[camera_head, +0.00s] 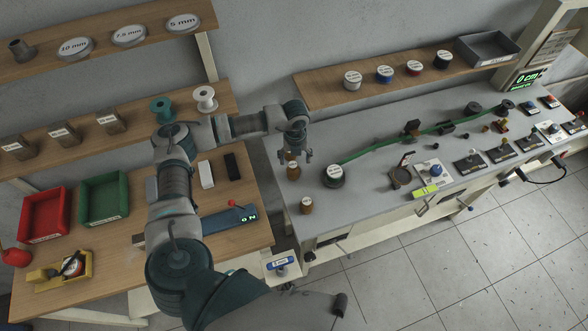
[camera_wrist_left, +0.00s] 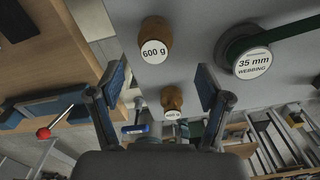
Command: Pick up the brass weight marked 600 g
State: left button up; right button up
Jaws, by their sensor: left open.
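The brass weight marked 600 g (camera_wrist_left: 155,45) stands near the left end of the grey bench. In the head view I take it to be the middle brown weight (camera_head: 293,172), just below my left gripper (camera_head: 301,153). In the left wrist view my left gripper (camera_wrist_left: 162,85) is open and empty, and the 600 g weight shows above and between its fingertips, apart from them. A second brass weight (camera_wrist_left: 172,102) with a small label shows lower between the fingers; it stands near the bench's front edge (camera_head: 306,205). A third brown weight (camera_head: 290,156) is partly hidden by the gripper.
A reel marked 35 mm webbing (camera_wrist_left: 251,62) stands right of the weights (camera_head: 335,175), with a green strap running from it. A wooden bench (camera_head: 230,245) with a red-knobbed lever stands left, across a gap. Several tools stand along the grey bench's right.

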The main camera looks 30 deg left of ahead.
aim_at(292, 164)
pick_arm(q)
notch_tip(292, 164, down, 2)
jog(key=shift+a+f, duration=0.1)
jog(key=shift+f, duration=0.1)
jog(key=shift+a+f+p, duration=0.25)
jog(key=shift+f+p, duration=0.05)
jog(key=shift+f, duration=0.35)
jog(key=f, duration=0.3)
jog(key=shift+w+a+f+p, duration=0.15)
jog(key=shift+a+f+p, duration=0.15)
jog(key=shift+f+p, duration=0.1)
jog(key=shift+d+f, duration=0.1)
jog(key=shift+f, duration=0.25)
jog(key=shift+d, duration=0.1)
jog(key=shift+c, duration=0.6)
grip_shut()
